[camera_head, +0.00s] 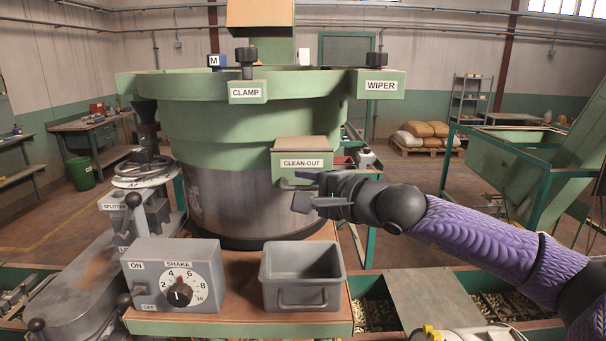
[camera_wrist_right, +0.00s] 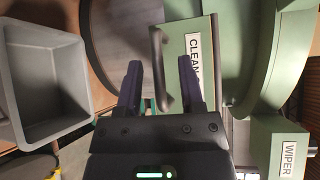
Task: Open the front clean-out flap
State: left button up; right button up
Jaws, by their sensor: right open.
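The clean-out flap (camera_head: 302,152) is a green box-like panel labelled CLEAN-OUT on the front of the round green hopper bowl (camera_head: 220,120). It looks closed. In the right wrist view the flap (camera_wrist_right: 200,35) shows with a dark bar handle (camera_wrist_right: 160,68) standing off its edge. My right gripper (camera_head: 308,190) is open just below the label, and its fingers partly hide the flap's lower part. In the right wrist view my gripper (camera_wrist_right: 160,82) has a finger on each side of the handle's line; I cannot tell whether they touch it. My left gripper is not in view.
A grey open bin (camera_head: 302,276) stands empty below the flap, beside the grey SHAKE control box (camera_head: 176,275). The CLAMP block (camera_head: 248,92) and WIPER block (camera_head: 378,84) project from the bowl's rim. A green chute (camera_head: 520,165) stands at the right.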

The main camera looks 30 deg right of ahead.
jog(key=shift+w+a+f, duration=0.1)
jog(key=shift+w+a, duration=0.05)
jog(key=shift+w, duration=0.25)
grip_shut()
dwell(1.2)
